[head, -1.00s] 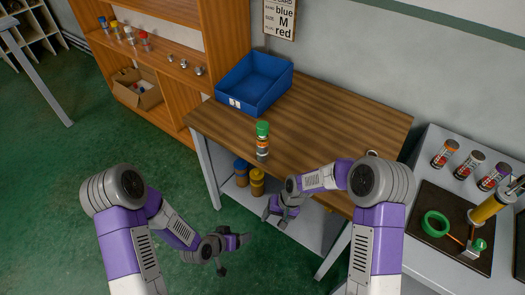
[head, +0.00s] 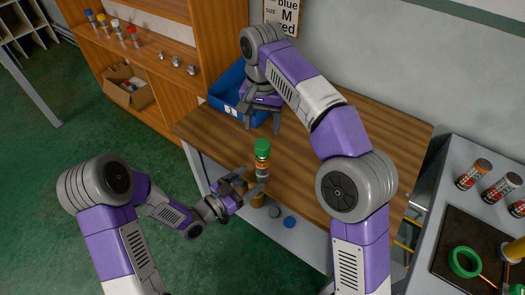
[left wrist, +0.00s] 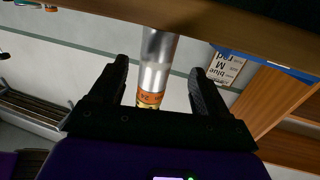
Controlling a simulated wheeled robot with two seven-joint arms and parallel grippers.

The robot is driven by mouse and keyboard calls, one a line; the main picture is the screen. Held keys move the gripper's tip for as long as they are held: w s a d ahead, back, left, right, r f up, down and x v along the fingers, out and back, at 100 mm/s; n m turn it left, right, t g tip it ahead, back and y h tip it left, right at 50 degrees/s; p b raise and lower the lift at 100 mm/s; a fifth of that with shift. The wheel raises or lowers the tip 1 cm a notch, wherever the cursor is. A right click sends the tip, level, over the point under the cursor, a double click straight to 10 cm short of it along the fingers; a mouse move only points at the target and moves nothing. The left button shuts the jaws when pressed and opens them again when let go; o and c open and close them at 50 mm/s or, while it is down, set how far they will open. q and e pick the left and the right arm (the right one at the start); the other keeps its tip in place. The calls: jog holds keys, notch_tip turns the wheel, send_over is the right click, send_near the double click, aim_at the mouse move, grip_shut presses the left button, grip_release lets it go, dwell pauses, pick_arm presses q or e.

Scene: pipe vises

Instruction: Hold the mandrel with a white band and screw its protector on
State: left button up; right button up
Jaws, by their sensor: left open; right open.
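An upright cylinder with a green top (head: 262,147), an orange-and-yellow label and a silver lower part stands at the table's front edge. In the left wrist view its silver body (left wrist: 158,48) lies between the fingers, with a yellow-orange label (left wrist: 149,99) nearest the palm. My right gripper (head: 262,124) is open and empty, pointing down by the blue bin (head: 226,96). I cannot tell which part is the protector.
Several labelled cylinders (head: 474,174) stand on the grey bench at right, with a green ring (head: 465,262) on a dark mat (head: 450,246). Small colour-topped items (head: 117,28), silver pieces (head: 177,63) and a cardboard box (head: 125,84) are on the shelves. The wooden table's (head: 375,135) right part is clear.

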aim_at(266, 169)
pick_arm(q)
jog(key=shift+s+r, duration=0.1)
jog(key=shift+s, duration=0.2)
jog(key=shift+x, duration=3.75)
jog(key=shift+c, duration=0.4)
grip_shut()
